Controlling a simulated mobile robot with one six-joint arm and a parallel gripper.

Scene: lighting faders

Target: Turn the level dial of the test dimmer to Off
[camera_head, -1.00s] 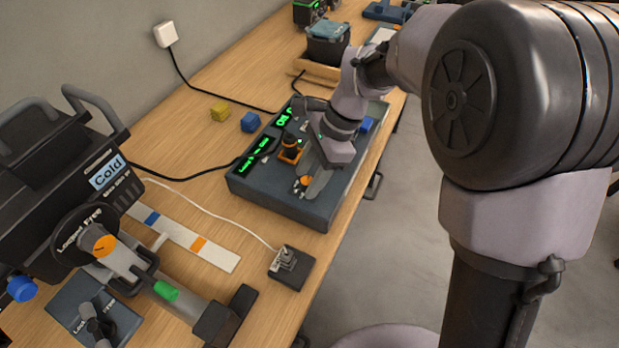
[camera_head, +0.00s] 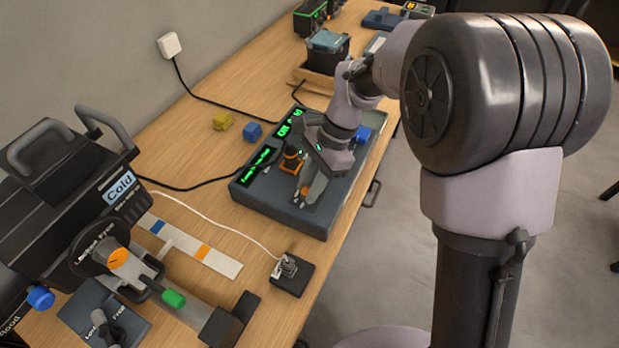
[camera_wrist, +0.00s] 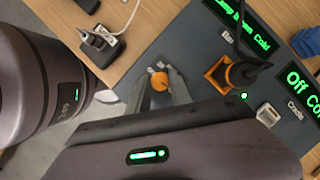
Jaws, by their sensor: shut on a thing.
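The test dimmer is a dark blue-grey panel box (camera_head: 283,213) on the wooden bench, also seen in the wrist view (camera_wrist: 183,40). Its level dial is a small orange knob (camera_wrist: 160,81) near the panel's front corner, with an orange bit also showing in the head view (camera_head: 304,190). My gripper (camera_wrist: 158,83) has its two grey fingers on either side of the knob, shut on it. In the head view my gripper (camera_head: 308,192) reaches down to the panel and partly hides the dial. A green display (camera_wrist: 240,25) reads roughly "Lamp Down Cold".
A black plug in an orange-based socket (camera_wrist: 222,76) stands close beside my fingers. A black outlet box with a white plug (camera_head: 291,275) sits in front of the panel. Blue (camera_head: 253,131) and yellow (camera_head: 222,121) blocks lie behind.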

